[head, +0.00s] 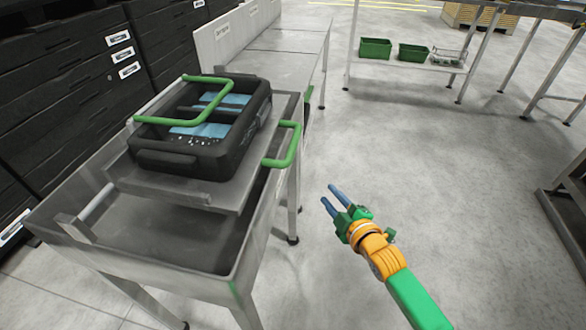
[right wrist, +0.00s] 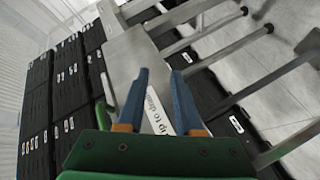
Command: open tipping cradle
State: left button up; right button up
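The tipping cradle (head: 185,188) is a grey metal plate on a metal stand, slightly tilted over an open trough. It carries a black crate (head: 165,160) with blue pieces and some water drops inside. A green bar (head: 215,107) lies across the crate's top. A green loop handle (head: 294,148) sticks out at the cradle's right side. My right gripper (head: 333,198) is open and empty, with blue fingers, to the right of and below this handle, apart from it. In the right wrist view its fingers (right wrist: 160,95) stand apart with nothing held between them. My left gripper is not in view.
The metal trough (head: 150,235) stands under the cradle's front. Stacked black boxes (head: 60,85) fill the left. A metal table (head: 290,50) runs behind. A far shelf holds green bins (head: 375,48). The floor right of the stand is clear around my right gripper.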

aim_at(294, 138)
jog(key=a+r+n+t+y+b, duration=0.1)
jog(key=a+r+n+y, duration=0.25)
jog(key=r, duration=0.35)
jog(key=a+r+n+t+y+b, duration=0.1)
jog(key=a+r+n+y, duration=0.1)
jog(key=r+n, duration=0.3)
jog(key=shift+m+t+h, duration=0.3)
jog(key=shift+m+h, duration=0.05)
jog(key=shift+m, duration=0.4)
jog(key=x, duration=0.2)
jog(key=r+x, duration=0.1)
jog(key=x, duration=0.2)
jog(key=shift+a+r, duration=0.1)
jog(key=shift+a, duration=0.3)
jog(key=shift+w+a, duration=0.15)
jog(key=shift+w, duration=0.15)
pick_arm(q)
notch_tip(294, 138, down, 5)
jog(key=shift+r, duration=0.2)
pick_arm(e)
grip_shut()
